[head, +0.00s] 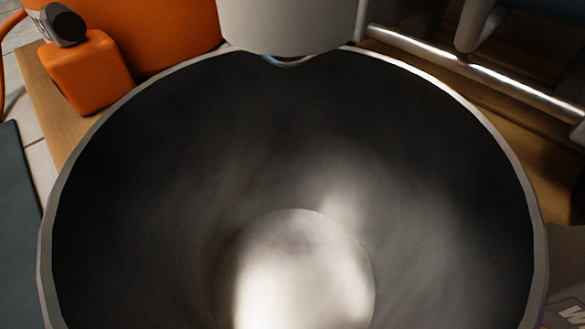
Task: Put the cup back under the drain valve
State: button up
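A wide metal cup (130,190) fills most of the head view, close to the camera. I look down into its open mouth, at a dark grey inner wall and a bright, shiny round bottom. It looks empty. My gripper's fingers do not show, so I cannot tell whether they hold the cup. I cannot make out the drain valve for certain. A pale grey rounded body (288,22) stands at the top centre, beyond the cup's far rim. A small bluish-white curved edge shows at its lower end, partly hidden by or meeting that rim.
An orange case (165,25) and an orange block (88,72) with a dark grey knob lie at the upper left on a wooden surface (60,125). A shiny metal bar (470,72) runs at the upper right. A dark flat panel (17,220) is at the left edge.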

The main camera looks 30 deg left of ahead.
aim_at(292, 312)
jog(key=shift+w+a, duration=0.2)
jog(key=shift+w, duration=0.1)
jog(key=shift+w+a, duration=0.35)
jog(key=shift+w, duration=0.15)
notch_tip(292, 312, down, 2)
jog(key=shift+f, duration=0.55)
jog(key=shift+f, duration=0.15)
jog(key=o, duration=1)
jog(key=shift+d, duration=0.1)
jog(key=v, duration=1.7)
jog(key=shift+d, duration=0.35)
